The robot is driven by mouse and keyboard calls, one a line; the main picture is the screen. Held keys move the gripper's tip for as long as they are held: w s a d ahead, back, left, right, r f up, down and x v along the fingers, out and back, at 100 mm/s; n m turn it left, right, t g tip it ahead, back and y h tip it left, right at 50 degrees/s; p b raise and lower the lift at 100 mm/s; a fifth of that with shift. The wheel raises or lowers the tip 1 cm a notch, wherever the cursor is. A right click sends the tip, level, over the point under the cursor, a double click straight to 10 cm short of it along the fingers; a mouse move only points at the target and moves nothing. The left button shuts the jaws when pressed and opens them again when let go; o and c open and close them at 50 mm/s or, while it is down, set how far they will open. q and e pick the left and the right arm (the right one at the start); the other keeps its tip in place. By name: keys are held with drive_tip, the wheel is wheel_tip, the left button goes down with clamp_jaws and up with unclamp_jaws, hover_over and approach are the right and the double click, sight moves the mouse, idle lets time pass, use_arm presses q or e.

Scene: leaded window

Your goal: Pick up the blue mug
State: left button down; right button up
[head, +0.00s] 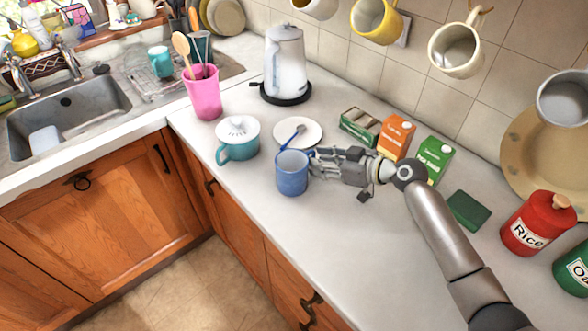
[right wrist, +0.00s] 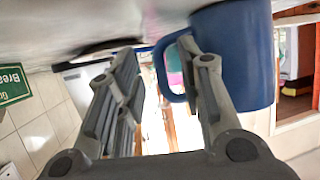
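The blue mug (head: 292,175) stands upright on the white counter in the head view. My right gripper (head: 318,161) is just to the right of it, with its fingers pointing at the mug. In the right wrist view, which is upside down, the blue mug (right wrist: 236,55) is at the upper right. Its handle shows partly behind one finger of my right gripper (right wrist: 160,65). The fingers are spread apart, with nothing visibly clamped between them. I cannot tell whether a finger touches the mug. My left gripper is not in view.
A teal lidded pot (head: 238,138) stands left of the mug, and a white plate (head: 306,136) with a blue utensil lies behind. An orange carton (head: 396,137) and a green carton (head: 432,158) stand behind my right arm. The counter in front is clear.

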drive_tip(key=shift+w+a+f, duration=0.15)
drive_tip(key=shift+w+a, duration=0.05)
drive_tip(key=shift+a, duration=0.1)
drive_tip(key=shift+d, duration=0.1)
clamp_jaws()
idle(0.4)
